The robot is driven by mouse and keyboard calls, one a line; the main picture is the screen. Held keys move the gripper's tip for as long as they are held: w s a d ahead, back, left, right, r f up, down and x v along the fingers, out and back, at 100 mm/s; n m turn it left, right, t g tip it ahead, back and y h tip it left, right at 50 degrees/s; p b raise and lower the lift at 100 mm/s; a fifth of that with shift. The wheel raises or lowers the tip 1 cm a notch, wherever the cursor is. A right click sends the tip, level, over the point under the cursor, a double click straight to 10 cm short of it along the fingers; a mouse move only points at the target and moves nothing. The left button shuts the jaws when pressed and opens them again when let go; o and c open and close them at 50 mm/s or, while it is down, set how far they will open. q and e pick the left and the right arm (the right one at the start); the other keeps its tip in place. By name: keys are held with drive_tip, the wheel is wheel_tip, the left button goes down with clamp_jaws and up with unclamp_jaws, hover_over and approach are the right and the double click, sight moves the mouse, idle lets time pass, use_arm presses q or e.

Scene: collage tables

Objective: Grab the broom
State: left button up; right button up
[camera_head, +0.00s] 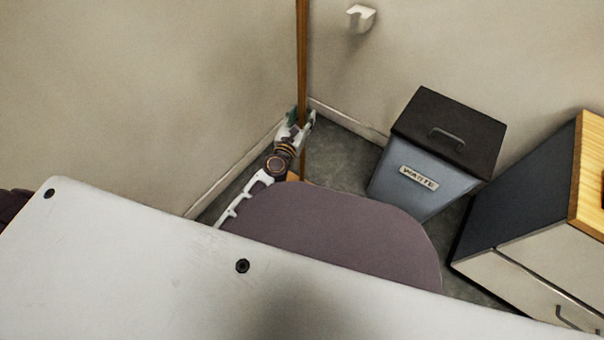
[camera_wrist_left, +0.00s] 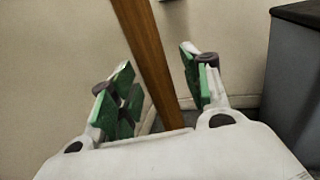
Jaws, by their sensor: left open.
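The broom (camera_head: 302,50) shows as a brown wooden handle standing nearly upright by the room corner. Its lower end is hidden behind my arm and a purple-grey rounded shape. My left gripper (camera_head: 300,120) is at the handle, low down near the corner. In the left wrist view, the handle (camera_wrist_left: 148,45) runs between the two green-padded fingers of my open left gripper (camera_wrist_left: 160,84). It slants there from upper left to lower right. I cannot tell whether a pad touches it. My right gripper is in neither view.
A blue-grey waste bin (camera_head: 395,188) with a dark lid stands right of the broom. A white wall hook (camera_head: 360,18) is above it. A cabinet (camera_head: 520,190) with a wooden top is at the right. The purple-grey rounded shape (camera_head: 330,225) lies in front of the corner.

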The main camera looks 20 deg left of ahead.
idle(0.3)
use_arm(q)
clamp_jaws()
idle(0.4)
drive_tip(key=shift+r, duration=0.1)
